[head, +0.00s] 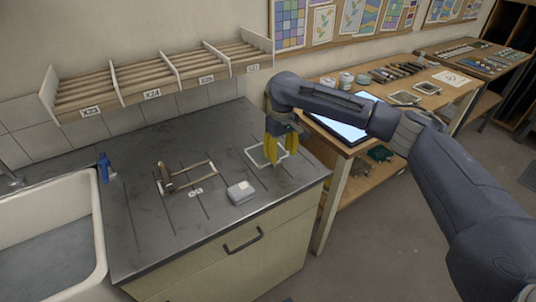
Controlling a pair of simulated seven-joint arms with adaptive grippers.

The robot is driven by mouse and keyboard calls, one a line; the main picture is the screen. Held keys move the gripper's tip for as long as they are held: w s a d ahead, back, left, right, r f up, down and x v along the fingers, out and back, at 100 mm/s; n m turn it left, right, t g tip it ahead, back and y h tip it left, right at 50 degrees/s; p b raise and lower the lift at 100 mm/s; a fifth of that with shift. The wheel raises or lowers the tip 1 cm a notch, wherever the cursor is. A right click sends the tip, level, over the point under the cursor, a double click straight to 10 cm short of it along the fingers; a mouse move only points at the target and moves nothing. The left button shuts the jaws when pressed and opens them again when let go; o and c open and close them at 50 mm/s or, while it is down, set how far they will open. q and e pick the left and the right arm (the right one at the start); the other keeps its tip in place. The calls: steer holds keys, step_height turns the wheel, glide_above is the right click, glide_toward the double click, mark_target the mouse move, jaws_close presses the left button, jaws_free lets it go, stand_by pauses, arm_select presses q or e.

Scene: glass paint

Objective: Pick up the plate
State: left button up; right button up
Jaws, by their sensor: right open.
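What looks like the plate (257,155) is a flat, thin square with a pale edge and a grey-green middle. It lies on the dark worktop near its right end. My right gripper (274,151), with yellow fingers, points down over the plate and hides part of it. The fingers are apart and hold nothing that I can see. Whether the fingertips touch the plate cannot be told. My left gripper is not in view.
On the dark worktop (150,235) are a frame with a wooden piece (170,180), a small grey-white box (240,192) and a blue bottle (104,168). A white sink (95,215) is at left. A slatted rack (150,75) hangs behind. A wooden table (425,98) with tools stands right.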

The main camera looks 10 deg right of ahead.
mark_target(279, 163)
steer(key=shift+w+a+f, duration=0.1)
steer(key=shift+f, duration=1.25)
steer(key=shift+w+a+f, duration=0.1)
steer(key=shift+f, duration=1.25)
jaws_close()
